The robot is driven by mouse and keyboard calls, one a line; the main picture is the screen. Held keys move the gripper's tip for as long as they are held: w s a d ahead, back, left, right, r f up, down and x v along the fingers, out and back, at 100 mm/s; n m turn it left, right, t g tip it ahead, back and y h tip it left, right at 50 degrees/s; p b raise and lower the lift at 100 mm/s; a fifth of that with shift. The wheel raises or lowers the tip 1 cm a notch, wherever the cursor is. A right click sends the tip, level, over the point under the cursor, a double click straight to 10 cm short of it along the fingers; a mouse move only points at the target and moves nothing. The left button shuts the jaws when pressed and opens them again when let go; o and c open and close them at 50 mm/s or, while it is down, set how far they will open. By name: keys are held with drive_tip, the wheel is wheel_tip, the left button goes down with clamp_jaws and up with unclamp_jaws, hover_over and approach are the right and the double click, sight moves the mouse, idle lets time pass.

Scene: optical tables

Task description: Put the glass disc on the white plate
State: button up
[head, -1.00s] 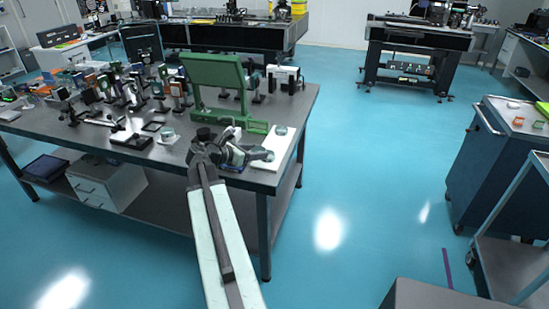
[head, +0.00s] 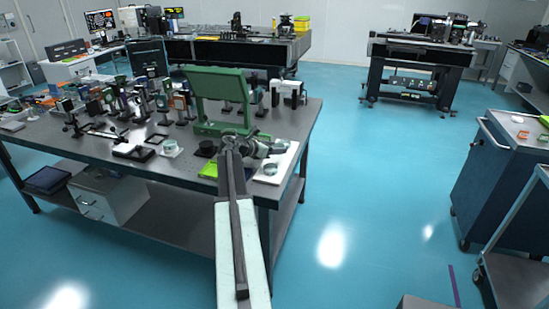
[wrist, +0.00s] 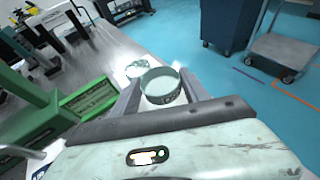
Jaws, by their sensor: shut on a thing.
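My gripper (wrist: 160,90) is shut on a round glass disc (wrist: 161,84), which sits between its two fingers in the wrist view. In the head view, a round glass piece (head: 270,169) shows over the near end of the white plate (head: 289,158), just below my gripper's end. The plate lies at the table's right front corner. A second glassy round piece (wrist: 137,68) lies just beyond the held disc in the wrist view. Whether the held disc touches the plate cannot be told.
A green stand (head: 220,100) rises behind my gripper. Optical mounts crowd the table's left side. Open blue floor (head: 370,200) lies to the right.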

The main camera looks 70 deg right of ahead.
sight(276, 160)
wheel_tip(276, 160, down, 4)
drive_tip(key=b, duration=0.3)
drive_tip(key=shift+r, duration=0.35)
drive_tip(key=shift+f, duration=0.1)
drive_tip(key=o, duration=1.1)
drive_tip(key=shift+f, duration=0.1)
drive_tip(key=o, duration=0.4)
